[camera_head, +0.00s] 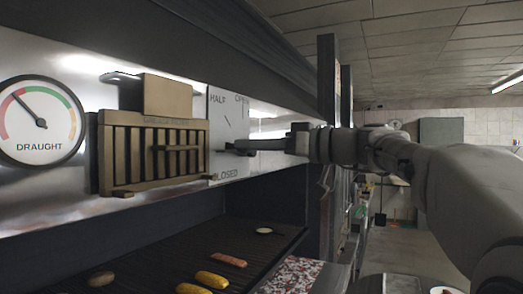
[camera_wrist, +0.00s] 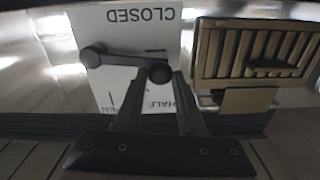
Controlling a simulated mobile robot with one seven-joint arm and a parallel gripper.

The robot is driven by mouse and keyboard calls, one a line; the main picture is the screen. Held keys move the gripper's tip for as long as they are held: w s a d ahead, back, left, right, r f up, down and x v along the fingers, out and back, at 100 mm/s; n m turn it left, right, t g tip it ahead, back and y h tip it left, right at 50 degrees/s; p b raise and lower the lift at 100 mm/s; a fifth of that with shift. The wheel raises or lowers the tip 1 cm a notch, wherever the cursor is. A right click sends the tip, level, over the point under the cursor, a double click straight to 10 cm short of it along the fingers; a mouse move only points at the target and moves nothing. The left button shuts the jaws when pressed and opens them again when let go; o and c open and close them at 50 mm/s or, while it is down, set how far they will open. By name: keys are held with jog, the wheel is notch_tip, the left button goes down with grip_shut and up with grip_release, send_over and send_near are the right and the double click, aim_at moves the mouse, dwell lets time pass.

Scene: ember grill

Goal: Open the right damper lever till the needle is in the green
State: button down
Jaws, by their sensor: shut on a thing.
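The damper lever (camera_wrist: 125,64) is a dark bar with a round pivot at one end and a round knob (camera_wrist: 160,72) at the other. It sits on a white plate (camera_wrist: 95,22) marked CLOSED, HALF and OPEN. The lever lies between the CLOSED and HALF marks. My gripper (camera_wrist: 160,82) is shut on the knob; it also shows in the head view (camera_head: 240,146), where it hides part of the lever. The round DRAUGHT gauge (camera_head: 42,136) is at the left. Its needle points up and left, toward the coloured arc's left part, not clearly in the green.
A brass slotted vent (camera_head: 155,152) with projecting tabs is left of the plate, close to my gripper. A dark post (camera_head: 327,100) stands to the right, by my arm.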

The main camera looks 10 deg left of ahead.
jog(key=shift+w+d+r+m+p, duration=0.15)
jog(key=shift+r+m+p, duration=0.15)
jog(key=shift+r+m, duration=0.3)
jog(key=shift+w+r+m+p, duration=0.25)
jog(key=shift+r+m, duration=0.2)
jog(key=shift+m, duration=0.15)
jog(key=shift+w+d+r+m+p, duration=0.1)
jog(key=shift+r+m+p, duration=0.2)
jog(key=shift+r+m, duration=0.3)
jog(key=c, duration=0.5)
grip_release()
jog(key=shift+f, duration=0.1)
jog(key=b+v, duration=0.3)
jog(key=v, duration=1.4)
jog(key=shift+s+d, duration=0.15)
jog(key=shift+f, duration=0.1)
